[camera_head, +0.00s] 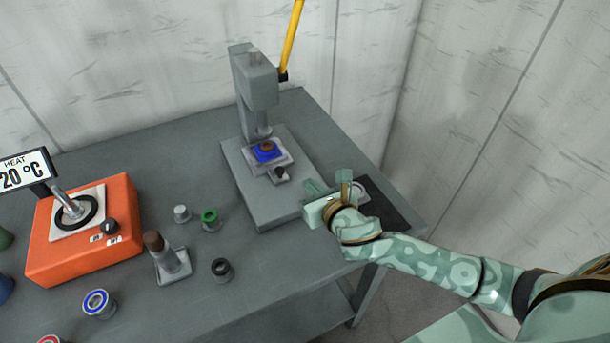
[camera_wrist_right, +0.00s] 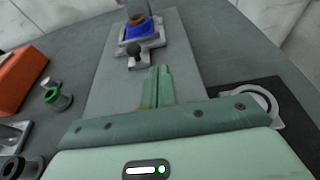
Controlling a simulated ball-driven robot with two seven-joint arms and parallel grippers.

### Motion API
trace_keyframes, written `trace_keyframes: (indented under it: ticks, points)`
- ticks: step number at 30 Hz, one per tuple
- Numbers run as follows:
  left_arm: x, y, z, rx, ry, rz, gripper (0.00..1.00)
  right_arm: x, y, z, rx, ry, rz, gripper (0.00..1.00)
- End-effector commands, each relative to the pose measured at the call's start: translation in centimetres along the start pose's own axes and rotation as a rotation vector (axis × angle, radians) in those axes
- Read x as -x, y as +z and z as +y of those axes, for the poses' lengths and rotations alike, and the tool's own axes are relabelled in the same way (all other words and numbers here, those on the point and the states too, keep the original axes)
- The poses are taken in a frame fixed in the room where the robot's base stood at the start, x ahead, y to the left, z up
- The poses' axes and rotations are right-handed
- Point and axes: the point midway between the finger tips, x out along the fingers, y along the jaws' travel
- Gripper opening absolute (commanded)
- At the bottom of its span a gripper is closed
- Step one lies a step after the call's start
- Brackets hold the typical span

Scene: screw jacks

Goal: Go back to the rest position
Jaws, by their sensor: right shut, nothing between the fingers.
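My right gripper (camera_head: 312,188) is over the front right of the grey press base (camera_head: 268,200). In the right wrist view its two fingers (camera_wrist_right: 157,80) are together, with nothing between them. The grey press (camera_head: 255,85) stands at the back of the table with a yellow lever (camera_head: 292,40). A blue part with a brown ring (camera_head: 266,151) sits under the press ram, and it also shows in the right wrist view (camera_wrist_right: 138,28), ahead of the fingertips and apart from them. My left gripper is not in view.
An orange heater (camera_head: 85,245) with a "20 °C" display (camera_head: 24,170) stands at left. Several small parts, including a green one (camera_head: 210,217) and a black one (camera_head: 221,269), stand mid-table near a post on a plate (camera_head: 165,258). A dark mat (camera_head: 385,208) lies at the right edge.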

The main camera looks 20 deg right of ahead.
Motion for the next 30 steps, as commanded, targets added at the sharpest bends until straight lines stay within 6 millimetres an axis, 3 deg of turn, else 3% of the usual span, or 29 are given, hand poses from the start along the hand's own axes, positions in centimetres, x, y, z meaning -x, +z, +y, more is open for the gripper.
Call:
trace_keyframes:
  ticks: [6, 14, 17, 20, 24, 30]
  points:
    - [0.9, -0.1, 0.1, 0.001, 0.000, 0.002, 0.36, 3.0, 0.1, 0.0, 0.000, 0.000, 0.000, 0.00]
    - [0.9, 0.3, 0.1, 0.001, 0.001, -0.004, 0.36, 3.5, 0.1, 0.0, -0.003, -0.002, -0.001, 0.00]
    - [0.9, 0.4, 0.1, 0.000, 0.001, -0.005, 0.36, 4.1, -0.2, 0.2, -0.108, -0.020, 0.014, 0.00]
    - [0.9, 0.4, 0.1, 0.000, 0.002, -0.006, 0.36, 5.8, -0.9, 0.1, -0.416, -0.092, 0.048, 0.00]
    - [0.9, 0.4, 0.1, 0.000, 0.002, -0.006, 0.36, 9.7, -2.6, -1.2, -0.998, -0.285, 0.086, 0.00]
    - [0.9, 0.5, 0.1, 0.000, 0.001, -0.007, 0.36, 14.7, -5.1, -3.8, -1.584, -0.566, 0.044, 0.00]
